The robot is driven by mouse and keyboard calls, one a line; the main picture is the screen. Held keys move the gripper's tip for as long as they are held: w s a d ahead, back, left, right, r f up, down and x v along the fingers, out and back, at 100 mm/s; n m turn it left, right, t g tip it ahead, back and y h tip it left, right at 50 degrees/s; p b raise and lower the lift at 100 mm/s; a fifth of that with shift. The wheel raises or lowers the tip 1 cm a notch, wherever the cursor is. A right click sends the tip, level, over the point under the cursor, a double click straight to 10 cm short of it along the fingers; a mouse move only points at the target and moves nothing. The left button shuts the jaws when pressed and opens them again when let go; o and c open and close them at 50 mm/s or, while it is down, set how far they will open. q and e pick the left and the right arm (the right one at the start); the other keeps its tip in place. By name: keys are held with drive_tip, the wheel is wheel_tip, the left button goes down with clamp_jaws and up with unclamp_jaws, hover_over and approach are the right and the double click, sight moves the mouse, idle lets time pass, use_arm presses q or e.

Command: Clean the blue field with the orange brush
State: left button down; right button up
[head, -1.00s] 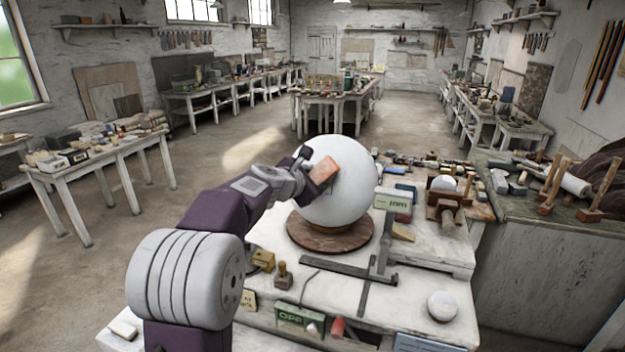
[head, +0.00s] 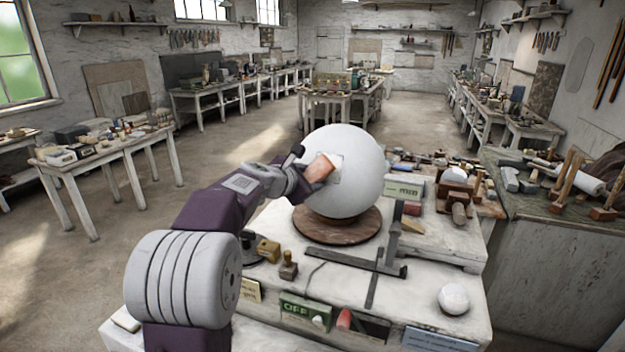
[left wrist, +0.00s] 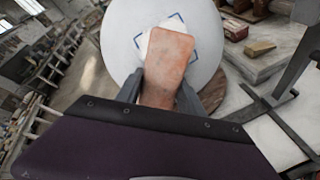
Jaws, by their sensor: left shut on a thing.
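A large white plaster sphere (head: 358,180) rests on a round brown wooden disc (head: 340,233) on the workbench. My left gripper (head: 300,171) is shut on the orange brush (head: 319,167) at the sphere's upper left. In the left wrist view the brush (left wrist: 170,58) lies over the sphere (left wrist: 117,32), and the fingers (left wrist: 160,92) grip its lower part. Blue corner lines (left wrist: 178,17) of the blue field show around the brush, with a whitish patch between them. The brush hides most of the field. I cannot tell if it touches the surface. My right gripper is not in view.
A metal square (head: 385,262) lies in front of the disc. A small white ball (head: 454,299) sits at the bench's front right. A green sign (head: 305,312) and a red-ended tool (head: 344,319) are at the front edge. Tools crowd the bench's right rear.

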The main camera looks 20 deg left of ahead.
use_arm(q)
drive_tip(key=shift+s+d+r+p, duration=0.1)
drive_tip(key=shift+d+r+p, duration=0.15)
drive_tip(key=shift+r+p, duration=0.2)
drive_tip(key=shift+s+d+r+p, duration=0.1)
drive_tip(key=shift+d+r+p, duration=0.1)
drive_tip(key=shift+r+p, duration=0.25)
drive_tip(key=shift+s+d+r, duration=0.1)
drive_tip(key=shift+d+r, duration=0.1)
drive_tip(key=shift+r, duration=0.1)
drive_tip(key=shift+s+d, duration=0.1)
drive_tip(key=shift+s, duration=0.05)
drive_tip(key=shift+w+f, duration=0.25)
drive_tip(key=shift+w, duration=0.05)
drive_tip(key=shift+w+f, duration=0.15)
drive_tip(key=shift+w, duration=0.3)
